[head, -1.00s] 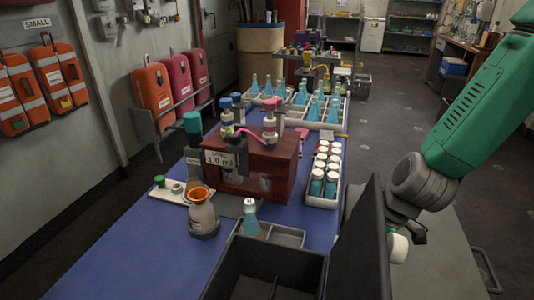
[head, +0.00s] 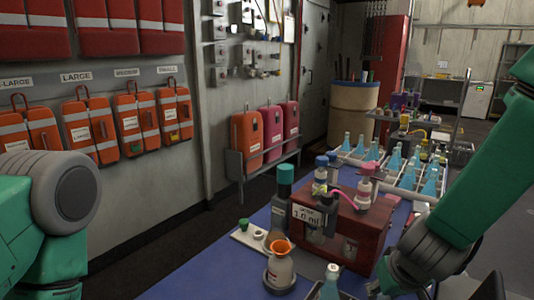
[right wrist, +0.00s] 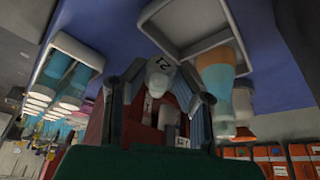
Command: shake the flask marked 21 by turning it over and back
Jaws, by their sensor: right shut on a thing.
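The flask marked 21 (right wrist: 158,77) is between the fingers of my right gripper (right wrist: 160,98) in the right wrist view. Its pale, rounded part with the number 21 shows there; the rest is hidden. My right gripper is shut on it. That view appears upside down, with the blue table at the top. In the head view, the right gripper (head: 386,284) is at the bottom edge, right of the red dosing box; the flask in it cannot be made out there. My left arm shows at the left edge; its gripper is out of view.
The red dosing box (head: 345,232) stands on the blue table (head: 205,276). An orange-topped flask (head: 280,266) and another flask (head: 330,284) stand in front. Racks of blue flasks (head: 408,166) are behind it. Orange bags (head: 90,125) hang on the left wall.

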